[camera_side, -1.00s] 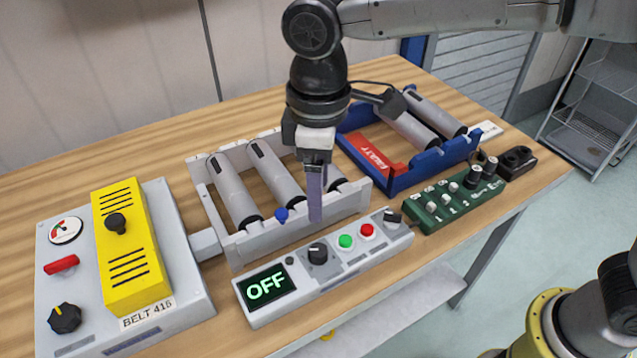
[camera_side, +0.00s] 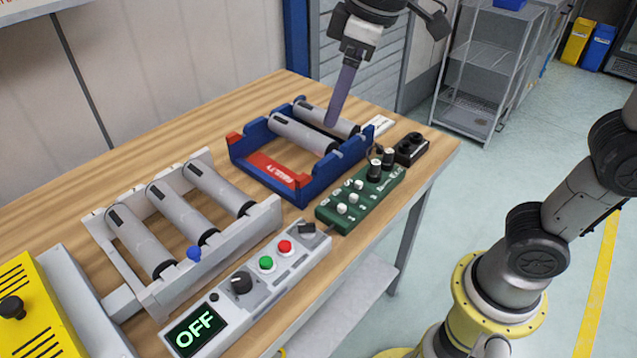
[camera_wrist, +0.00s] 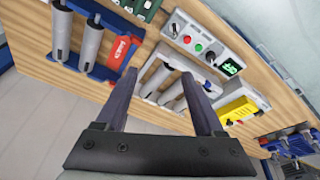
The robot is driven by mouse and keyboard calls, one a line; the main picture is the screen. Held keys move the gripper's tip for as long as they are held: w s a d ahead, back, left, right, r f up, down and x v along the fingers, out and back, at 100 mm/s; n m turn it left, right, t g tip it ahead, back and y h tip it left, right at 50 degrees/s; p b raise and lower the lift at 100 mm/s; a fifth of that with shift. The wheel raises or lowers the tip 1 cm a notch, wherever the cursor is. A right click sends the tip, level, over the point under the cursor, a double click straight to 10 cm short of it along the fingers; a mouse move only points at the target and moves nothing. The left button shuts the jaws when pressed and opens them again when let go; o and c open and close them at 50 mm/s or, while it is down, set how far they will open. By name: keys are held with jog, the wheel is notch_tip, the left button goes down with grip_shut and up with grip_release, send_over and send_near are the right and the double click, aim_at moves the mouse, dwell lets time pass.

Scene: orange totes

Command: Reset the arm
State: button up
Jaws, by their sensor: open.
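My gripper (camera_side: 331,122) is raised at the top of the side view, in front of or above the blue tray (camera_side: 318,185) on the wooden bench. The side view shows its fingers nearly in line. In the wrist view my gripper (camera_wrist: 160,78) has two dark fingers spread wide, with nothing held between them. The grey roller frame (camera_side: 262,222) and the bench lie beyond the fingertips there.
The blue tray holds two rollers and a red label. Three rollers sit in the grey frame. A control box (camera_side: 300,262) reads OFF. A green button box (camera_side: 352,206), a black box (camera_side: 411,149) and a yellow-topped unit (camera_side: 40,300) share the bench.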

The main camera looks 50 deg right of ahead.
jog(key=s+d+f+m+t, duration=0.2)
jog(key=s+d+m, duration=0.1)
jog(key=s+d, duration=0.55)
jog(key=s+d+f+m+h, duration=0.1)
jog(key=s+f+m, duration=0.1)
jog(key=s+f, duration=0.4)
jog(key=shift+d+f+m+t, duration=0.25)
jog(key=shift+f+m+t, duration=0.05)
jog(key=shift+f, duration=0.4)
dwell(0.5)
